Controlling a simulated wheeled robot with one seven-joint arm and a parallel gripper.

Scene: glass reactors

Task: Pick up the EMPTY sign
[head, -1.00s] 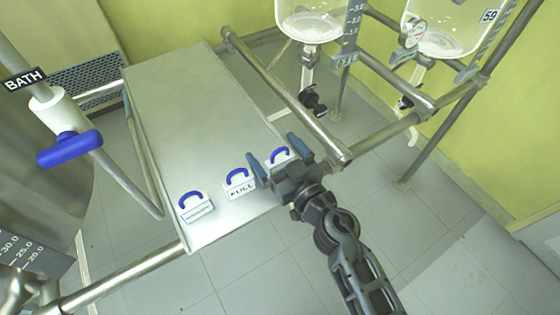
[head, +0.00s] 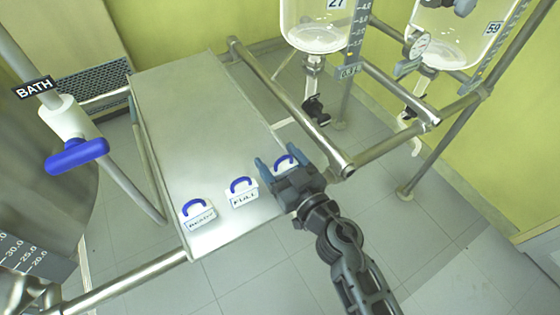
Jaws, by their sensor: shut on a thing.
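Several small white signs with blue loop handles are at the front edge of a grey metal shelf. The left one reads READY (head: 200,218) and the middle one reads FULL (head: 243,196). A third sign (head: 285,161) is at the right, its label hidden behind my gripper, so I cannot read whether it says EMPTY. My gripper (head: 277,156) is at this third sign, its fingers on either side of the blue handle and shut on it. I cannot tell whether the sign is still resting on the shelf.
The shelf (head: 200,115) is bare behind the signs. A metal rail (head: 285,95) runs along its right side, close to my gripper. Glass reactors (head: 318,28) hang behind at the upper right. A blue-handled valve (head: 77,156) marked BATH is at the left.

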